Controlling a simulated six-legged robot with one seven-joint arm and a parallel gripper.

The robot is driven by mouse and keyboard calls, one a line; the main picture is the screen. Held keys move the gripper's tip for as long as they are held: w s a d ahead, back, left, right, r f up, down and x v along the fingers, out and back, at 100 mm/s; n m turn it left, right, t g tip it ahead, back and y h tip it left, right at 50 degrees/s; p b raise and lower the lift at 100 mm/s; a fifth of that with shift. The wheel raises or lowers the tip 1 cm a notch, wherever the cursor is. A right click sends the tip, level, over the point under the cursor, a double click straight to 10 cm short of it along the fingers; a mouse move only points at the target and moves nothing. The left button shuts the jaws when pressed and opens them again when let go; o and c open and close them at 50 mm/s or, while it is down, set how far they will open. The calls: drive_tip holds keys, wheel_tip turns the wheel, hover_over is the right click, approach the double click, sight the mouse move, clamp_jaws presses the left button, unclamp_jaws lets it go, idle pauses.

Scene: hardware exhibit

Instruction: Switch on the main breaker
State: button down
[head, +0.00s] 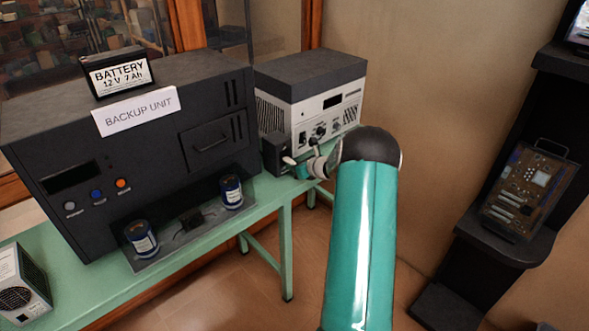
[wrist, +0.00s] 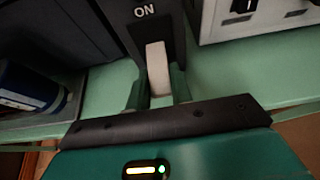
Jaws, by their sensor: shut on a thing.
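The main breaker is a small dark box (head: 275,155) on the green bench, between the backup unit and the white-fronted device. Its face (wrist: 142,30) in the wrist view carries the word ON above a pale lever (wrist: 157,66). In the head view the lever (head: 289,160) is small and pale against the box. My gripper (wrist: 158,88) has its green fingers on either side of the lever and is shut on it. My gripper (head: 300,169) also shows at the breaker in the head view, partly hidden by my arm.
The black backup unit (head: 120,140) with a battery (head: 118,75) on top stands left of the breaker. The grey-and-white device (head: 315,100) stands close behind at right. A black shelf (head: 520,235) stands at far right.

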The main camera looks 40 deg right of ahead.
sight(290, 161)
drive_tip(key=r+g, duration=0.2)
drive_tip(key=g, duration=0.1)
drive_tip(key=shift+w, duration=0.25)
drive_tip(key=shift+w+r+g, duration=0.15)
drive_tip(key=shift+r+g, duration=0.2)
drive_tip(key=shift+g, duration=0.55)
drive_tip(key=shift+w+r+g, duration=0.1)
drive_tip(key=shift+r+g, duration=0.25)
drive_tip(key=shift+g, duration=0.55)
drive_tip(key=c, duration=1.2)
unclamp_jaws()
drive_tip(key=shift+c, duration=0.2)
drive_tip(key=v, duration=1.4)
drive_tip(key=shift+w, duration=0.2)
